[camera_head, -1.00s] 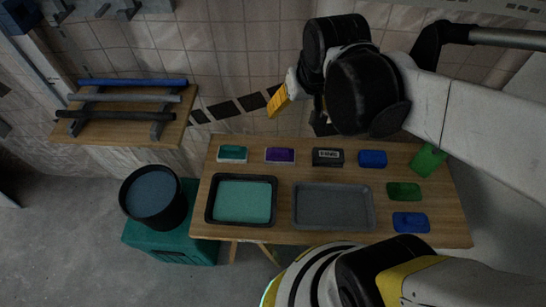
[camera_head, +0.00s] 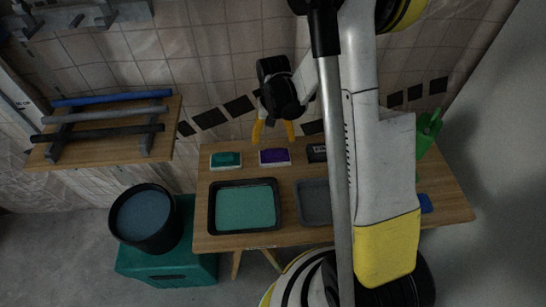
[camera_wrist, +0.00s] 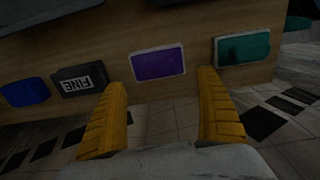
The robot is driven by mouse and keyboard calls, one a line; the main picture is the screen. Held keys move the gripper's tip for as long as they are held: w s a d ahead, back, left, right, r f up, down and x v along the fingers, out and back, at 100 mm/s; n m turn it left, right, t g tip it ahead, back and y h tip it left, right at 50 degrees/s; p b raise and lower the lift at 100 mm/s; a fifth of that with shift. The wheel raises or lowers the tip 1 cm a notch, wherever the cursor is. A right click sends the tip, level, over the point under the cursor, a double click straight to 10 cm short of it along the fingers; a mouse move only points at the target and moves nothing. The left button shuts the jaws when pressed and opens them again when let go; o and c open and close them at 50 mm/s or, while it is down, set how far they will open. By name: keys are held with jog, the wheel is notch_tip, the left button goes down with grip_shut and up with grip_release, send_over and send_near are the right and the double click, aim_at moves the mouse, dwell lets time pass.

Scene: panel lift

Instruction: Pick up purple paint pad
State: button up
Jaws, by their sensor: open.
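The purple paint pad (camera_head: 275,157) lies flat near the back edge of the wooden table, a purple block with a pale rim. In the wrist view the purple pad (camera_wrist: 158,64) shows ahead of and between the yellow fingers. My gripper (camera_head: 273,131) hangs just above and behind the pad, fingers pointing down. It is open and empty, with its two yellow fingers apart in the wrist view (camera_wrist: 165,100). No contact with the pad shows.
A teal pad (camera_head: 226,160) lies left of the purple one, and a dark "FINE" block (camera_wrist: 84,80) and a blue pad (camera_wrist: 25,92) lie on its other side. A teal-filled tray (camera_head: 213,215) and grey tray (camera_head: 315,201) sit in front. My arm hides the table's right part.

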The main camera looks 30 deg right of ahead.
aim_at(275, 150)
jog(key=f+b, duration=0.2)
jog(key=f, duration=0.2)
jog(key=f+b, duration=0.2)
jog(key=f, duration=0.2)
jog(key=shift+s+d, duration=0.1)
jog(key=shift+d, duration=0.1)
jog(key=shift+r, duration=0.15)
jog(key=c, duration=1.3)
